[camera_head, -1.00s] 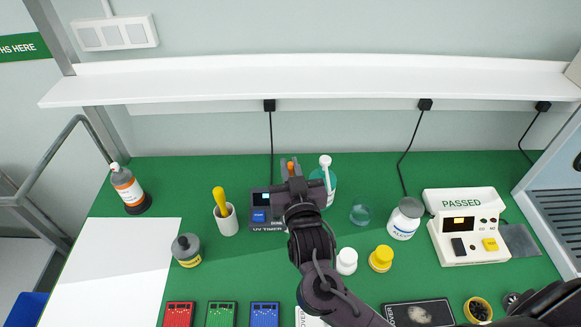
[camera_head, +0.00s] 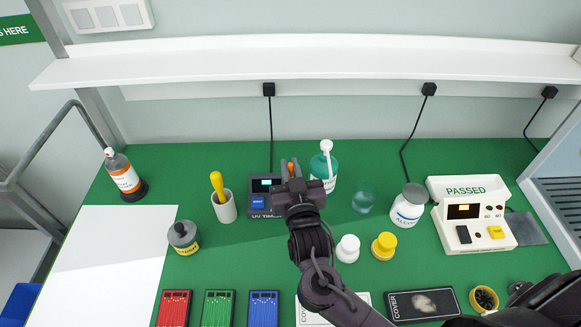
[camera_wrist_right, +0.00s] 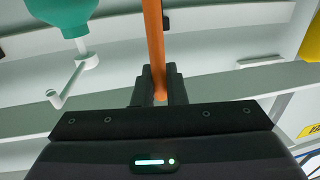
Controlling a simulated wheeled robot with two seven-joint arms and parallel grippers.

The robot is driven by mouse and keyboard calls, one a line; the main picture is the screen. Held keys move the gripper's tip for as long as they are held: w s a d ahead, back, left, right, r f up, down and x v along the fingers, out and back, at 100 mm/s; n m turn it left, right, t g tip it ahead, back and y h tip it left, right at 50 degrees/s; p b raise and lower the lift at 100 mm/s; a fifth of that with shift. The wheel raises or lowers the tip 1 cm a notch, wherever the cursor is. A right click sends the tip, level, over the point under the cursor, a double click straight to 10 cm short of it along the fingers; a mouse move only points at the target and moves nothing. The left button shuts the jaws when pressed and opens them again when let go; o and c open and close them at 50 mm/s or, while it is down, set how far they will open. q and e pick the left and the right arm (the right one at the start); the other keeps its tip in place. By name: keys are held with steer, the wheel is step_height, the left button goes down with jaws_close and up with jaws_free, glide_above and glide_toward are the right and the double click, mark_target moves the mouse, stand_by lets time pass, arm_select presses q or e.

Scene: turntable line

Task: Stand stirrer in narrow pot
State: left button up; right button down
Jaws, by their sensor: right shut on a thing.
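My right gripper (camera_head: 291,178) is shut on an orange stick (camera_head: 291,167), taken to be the stirrer. In the head view only a short part of the stick shows above the fingers. In the right wrist view the orange stick (camera_wrist_right: 153,45) runs straight up out of the closed fingers (camera_wrist_right: 160,92). A white narrow pot (camera_head: 226,212) stands upright on the green bench, left of the gripper, with a yellow-handled tool (camera_head: 217,184) leaning in it. The gripper is apart from the pot. My left gripper is not in view.
A UV timer (camera_head: 263,207) lies between pot and gripper, partly covered. A teal bottle (camera_head: 326,163) stands just right of the gripper, with a glass (camera_head: 364,202) and alcohol bottle (camera_head: 407,208) farther right. A grey jar (camera_head: 183,240) stands left of the pot. Coloured boards lie in front.

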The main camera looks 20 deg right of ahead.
steer(key=c, duration=1.4)
jaws_free()
steer(key=s, duration=0.2)
steer(key=s+b, duration=0.1)
steer(key=s, duration=0.2)
steer(key=s+a+b, duration=0.1)
steer(key=s, duration=0.1)
steer(key=shift+s, duration=0.4)
